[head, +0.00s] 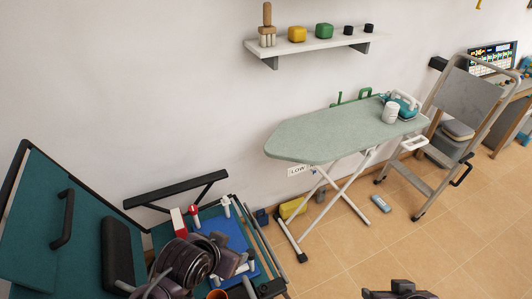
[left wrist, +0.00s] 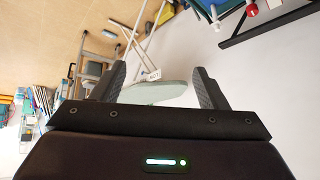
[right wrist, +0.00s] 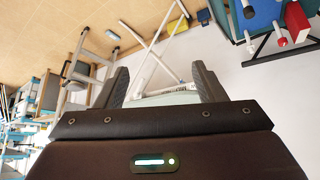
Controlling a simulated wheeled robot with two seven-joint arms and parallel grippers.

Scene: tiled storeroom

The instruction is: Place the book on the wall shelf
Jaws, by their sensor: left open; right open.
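The white wall shelf (head: 312,46) is fixed to the wall at the top of the head view. It holds a wooden item at its left end, a yellow and a green block-like item, and two small black cups. I cannot pick out a book for certain. A small flat light-blue thing (head: 381,203) lies on the floor right of the ironing board's legs; what it is cannot be told. My left gripper (left wrist: 158,75) and right gripper (right wrist: 160,72) are each open and empty in their wrist views. Both are well away from the shelf.
A pale green ironing board (head: 335,135) stands below the shelf, with a teal iron (head: 402,103) and a white cup-like item (head: 390,113) on it. A grey step ladder (head: 440,135) stands to its right.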

